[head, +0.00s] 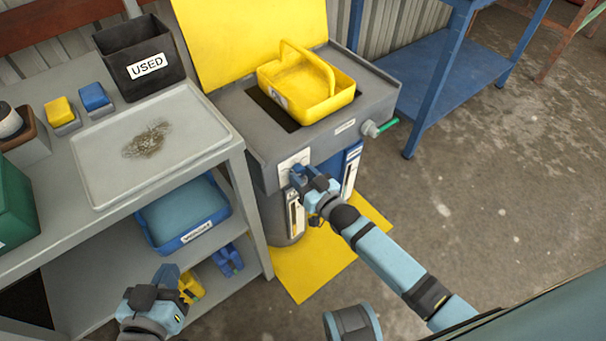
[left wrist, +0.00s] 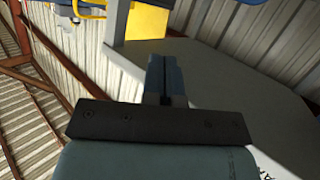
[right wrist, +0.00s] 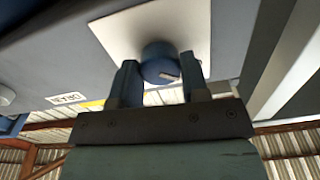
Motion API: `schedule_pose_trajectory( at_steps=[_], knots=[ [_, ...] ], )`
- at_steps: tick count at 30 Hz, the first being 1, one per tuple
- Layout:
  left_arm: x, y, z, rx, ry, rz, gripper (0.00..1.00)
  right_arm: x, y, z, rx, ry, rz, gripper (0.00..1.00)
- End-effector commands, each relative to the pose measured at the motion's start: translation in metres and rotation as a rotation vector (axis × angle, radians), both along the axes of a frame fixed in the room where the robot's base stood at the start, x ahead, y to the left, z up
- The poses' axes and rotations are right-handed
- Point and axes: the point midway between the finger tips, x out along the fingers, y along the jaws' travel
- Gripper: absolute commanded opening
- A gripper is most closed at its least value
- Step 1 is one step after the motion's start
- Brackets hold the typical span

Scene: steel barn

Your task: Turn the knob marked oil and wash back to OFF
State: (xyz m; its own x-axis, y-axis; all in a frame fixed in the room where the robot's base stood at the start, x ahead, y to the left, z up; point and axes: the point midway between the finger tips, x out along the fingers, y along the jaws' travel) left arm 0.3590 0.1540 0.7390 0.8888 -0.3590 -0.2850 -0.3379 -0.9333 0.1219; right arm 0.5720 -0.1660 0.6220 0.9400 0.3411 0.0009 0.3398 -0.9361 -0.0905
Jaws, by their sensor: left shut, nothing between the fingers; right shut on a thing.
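The knob (right wrist: 158,62) is round and blue with a small light mark near its lower right edge, on a white plate (right wrist: 115,30) in the right wrist view. The plate (head: 290,161) is on the front of the grey wash cabinet (head: 262,148) in the head view, where the gripper mostly hides the knob. My right gripper (head: 298,174) is shut on the knob, one finger on each side; it also shows in the right wrist view (right wrist: 160,80). No lettering is readable on the plate. My left gripper (head: 170,275) is shut and empty beside the lower shelf; it fills the left wrist view's middle (left wrist: 165,75).
A yellow basket (head: 300,85) sits on the cabinet, with a green-tipped fitting (head: 378,127) at its right. The grey bench (head: 225,150) at left bears a tray (head: 100,175), a USED bin (head: 130,55) and small boxes. A blue bin (head: 185,215) is on its shelf.

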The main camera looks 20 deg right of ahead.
Motion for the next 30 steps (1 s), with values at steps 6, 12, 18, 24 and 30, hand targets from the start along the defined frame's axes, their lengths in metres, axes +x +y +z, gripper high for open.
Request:
schedule_pose_trajectory(
  at_steps=[6,12,18,24,30],
  knots=[
    [-0.014,0.015,-0.027,0.064,0.139,0.026,0.0,0.0,0.0,0.003,0.137,0.053,0.0,0.18],
    [-0.016,0.018,-0.028,0.089,0.163,0.029,0.0,0.0,0.0,0.003,0.312,0.115,0.0,0.18],
    [-0.016,0.019,-0.027,0.1,0.169,0.031,0.0,0.0,0.0,0.002,0.486,0.179,0.001,0.18],
    [-0.016,0.02,-0.027,0.105,0.172,0.031,0.0,-0.001,0.0,0.0,0.635,0.235,0.0,0.18],
    [-0.016,0.02,-0.027,0.107,0.172,0.031,0.0,-0.001,0.0,0.0,0.746,0.273,0.0,0.18]
  ],
)
